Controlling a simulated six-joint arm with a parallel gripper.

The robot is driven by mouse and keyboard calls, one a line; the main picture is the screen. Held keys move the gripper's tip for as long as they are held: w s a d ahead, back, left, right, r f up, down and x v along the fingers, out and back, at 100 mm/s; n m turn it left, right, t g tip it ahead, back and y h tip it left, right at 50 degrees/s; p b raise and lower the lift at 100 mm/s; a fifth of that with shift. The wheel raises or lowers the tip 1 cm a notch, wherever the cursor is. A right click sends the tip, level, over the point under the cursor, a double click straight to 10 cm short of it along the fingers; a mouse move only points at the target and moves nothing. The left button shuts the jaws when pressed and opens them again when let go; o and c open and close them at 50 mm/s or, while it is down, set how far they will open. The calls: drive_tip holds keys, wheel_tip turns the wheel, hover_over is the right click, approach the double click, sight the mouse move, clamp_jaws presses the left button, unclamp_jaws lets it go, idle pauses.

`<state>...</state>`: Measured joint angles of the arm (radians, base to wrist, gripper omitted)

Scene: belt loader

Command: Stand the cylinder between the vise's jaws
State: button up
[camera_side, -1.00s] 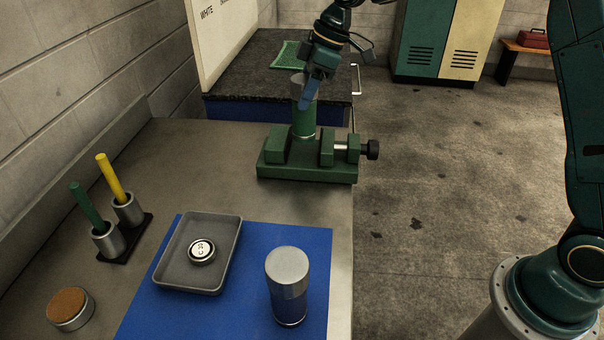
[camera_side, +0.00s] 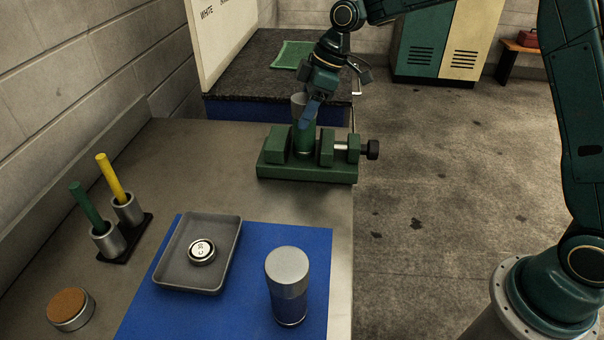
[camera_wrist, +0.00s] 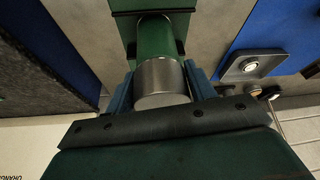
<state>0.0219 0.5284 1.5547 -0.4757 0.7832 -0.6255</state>
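A green cylinder with a silver top (camera_side: 303,134) stands upright between the jaws of the green vise (camera_side: 308,172). Its lower end is low in the gap, and I cannot tell whether it touches the vise bed. My gripper (camera_side: 306,112) points down from above, with its blue fingers around the cylinder's upper part. In the wrist view, the cylinder's silver end (camera_wrist: 161,84) sits between the two blue fingers, and its green body runs toward the vise (camera_wrist: 150,5). My gripper is shut on the cylinder.
A silver and dark blue cylinder (camera_side: 288,285) stands on the blue mat (camera_side: 250,300) in front. A holder with green and yellow rods (camera_side: 123,240) and a brown-topped tin (camera_side: 70,308) stand at left.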

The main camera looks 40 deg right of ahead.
drive_tip(key=shift+o, duration=1.3)
drive_tip(key=shift+r, duration=0.1)
drive_tip(key=v, duration=1.2)
drive_tip(key=shift+r, duration=0.15)
